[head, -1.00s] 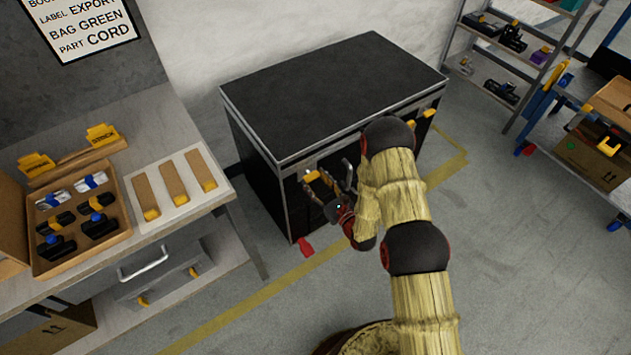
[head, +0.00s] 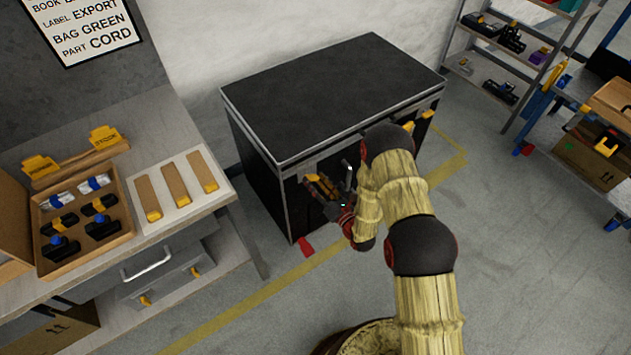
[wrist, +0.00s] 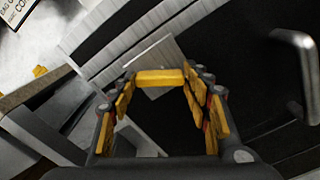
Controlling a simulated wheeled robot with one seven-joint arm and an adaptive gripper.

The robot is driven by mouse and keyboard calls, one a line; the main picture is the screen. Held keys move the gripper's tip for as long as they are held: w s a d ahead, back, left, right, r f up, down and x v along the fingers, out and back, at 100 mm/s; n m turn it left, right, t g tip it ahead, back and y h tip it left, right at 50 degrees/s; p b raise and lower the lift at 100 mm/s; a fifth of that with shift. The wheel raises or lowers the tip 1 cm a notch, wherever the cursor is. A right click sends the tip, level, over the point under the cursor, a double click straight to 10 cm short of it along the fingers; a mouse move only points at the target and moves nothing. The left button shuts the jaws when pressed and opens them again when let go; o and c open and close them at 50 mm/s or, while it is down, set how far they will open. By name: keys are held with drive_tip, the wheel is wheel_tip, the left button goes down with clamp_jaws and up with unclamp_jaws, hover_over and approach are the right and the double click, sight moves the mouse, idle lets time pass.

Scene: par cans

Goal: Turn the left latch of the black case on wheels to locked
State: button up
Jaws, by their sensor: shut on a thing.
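The black case (head: 330,85) stands against the wall with its latched front toward me. My gripper (head: 316,184) is at the left part of that front, below the lid edge. In the wrist view, the left latch's yellow handle (wrist: 160,78) lies between the fingertips of my gripper (wrist: 161,84), which are shut on it. The handle sits over a pale plate and is at a slant to the lid edge. In the head view my gripper mostly hides this latch. A second yellow latch (head: 409,126) shows at the right of the front, partly behind my arm.
A metal pull handle (wrist: 296,62) stands out from the case front, just right of my gripper. A red caster part (head: 306,247) shows at the case's lower corner. A grey workbench (head: 165,115) with a parts tray stands left. The floor before the case is clear.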

drive_tip(key=m+p, duration=0.1)
drive_tip(key=m, duration=0.4)
drive_tip(key=shift+m, duration=0.3)
drive_tip(key=m, duration=0.5)
drive_tip(key=shift+m+p, duration=0.35)
drive_tip(key=shift+m, duration=0.05)
drive_tip(key=o, duration=1.1)
drive_tip(key=shift+o, duration=0.3)
drive_tip(key=shift+f, duration=0.1)
drive_tip(key=v, duration=1.2)
drive_tip(key=shift+w, duration=0.1)
